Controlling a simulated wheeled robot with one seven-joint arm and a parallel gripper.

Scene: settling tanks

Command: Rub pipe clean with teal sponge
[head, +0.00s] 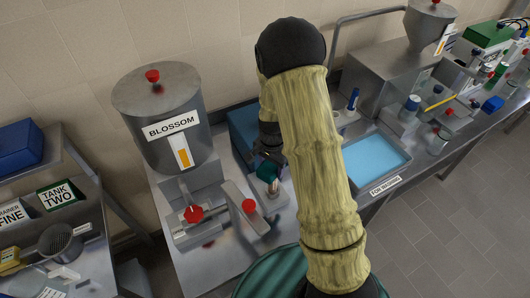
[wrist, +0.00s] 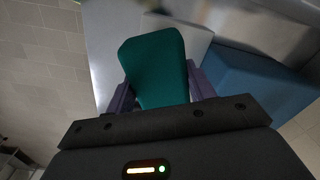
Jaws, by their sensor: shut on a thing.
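My gripper (head: 268,158) is shut on the teal sponge (wrist: 155,68). In the wrist view the sponge sticks out between the two purple fingers. In the head view the sponge (head: 265,171) is small and partly hidden by the gripper and my arm. It is held over the bench, right of the tank labelled BLOSSOM (head: 165,110). Metal fittings with red knobs (head: 194,214) stand in front of that tank, left of and nearer than the sponge. I cannot tell which part is the pipe, nor whether the sponge touches anything.
A blue box (head: 243,124) stands just behind my gripper; it also shows in the wrist view (wrist: 250,88). A blue-filled tray (head: 376,160) lies right of my arm. Bottles and a hopper machine (head: 385,75) crowd the right bench. A side table with signs (head: 62,194) is at left.

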